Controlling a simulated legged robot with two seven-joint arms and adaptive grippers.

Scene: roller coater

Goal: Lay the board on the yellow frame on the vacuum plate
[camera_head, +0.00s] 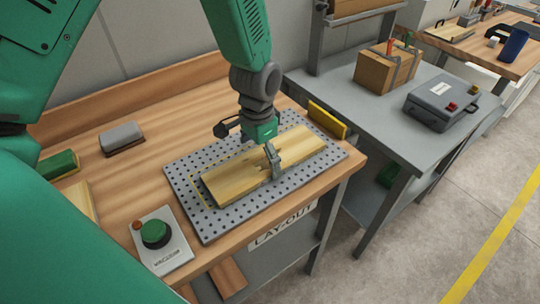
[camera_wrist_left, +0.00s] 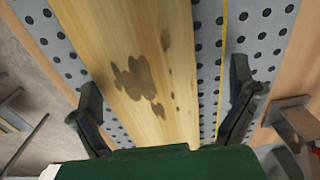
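The board (camera_head: 235,180) is pale wood with darker patches and lies on the grey perforated vacuum plate (camera_head: 180,181). The yellow frame (camera_head: 194,190) is a thin outline on the plate, showing past the board's left end and along its far side; the rest is hidden. In the left wrist view a strip of plate separates the board (camera_wrist_left: 110,50) from the yellow line (camera_wrist_left: 223,60). My left gripper (camera_head: 272,158) is over the board's middle. Its fingers (camera_wrist_left: 165,85) are spread astride the board, with a clear gap on the right side. My right gripper is not in view.
A control box with a green button (camera_head: 155,234) stands left of the plate. A grey block (camera_head: 122,139), a green block (camera_head: 58,166) and a yellow piece (camera_head: 326,120) are near the bench edges. A grey table (camera_head: 420,140) with a toolbox (camera_head: 440,100) stands right.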

